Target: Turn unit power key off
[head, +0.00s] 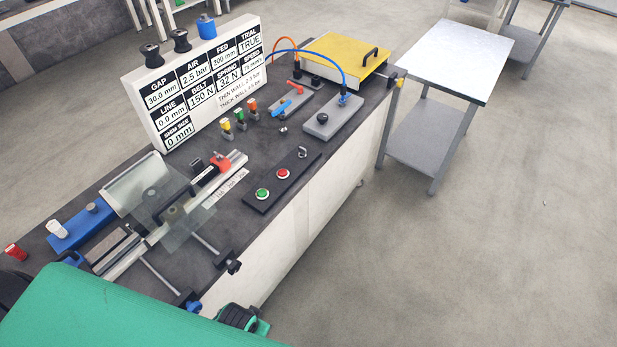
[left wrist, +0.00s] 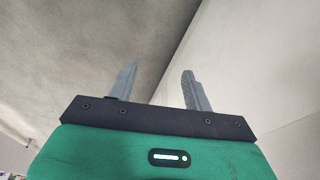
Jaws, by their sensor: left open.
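A dark control panel (head: 284,181) lies along the front edge of the bench top. It carries a green button (head: 262,194), a red button (head: 283,174) and, at its far end, a small silver key-like part (head: 302,152). The key's exact angle is too small to tell. In the left wrist view my left gripper (left wrist: 160,88) is open, with its two grey fingers apart and nothing between them. It faces a plain grey surface, and the panel does not show there. My right gripper is in neither view.
A white display board (head: 195,85) stands at the back of the bench. The strip feed with a clear guard (head: 140,183) is left of the panel. Blue and red valves and a yellow box (head: 345,60) lie beyond it. Open floor and a side table (head: 455,60) are to the right.

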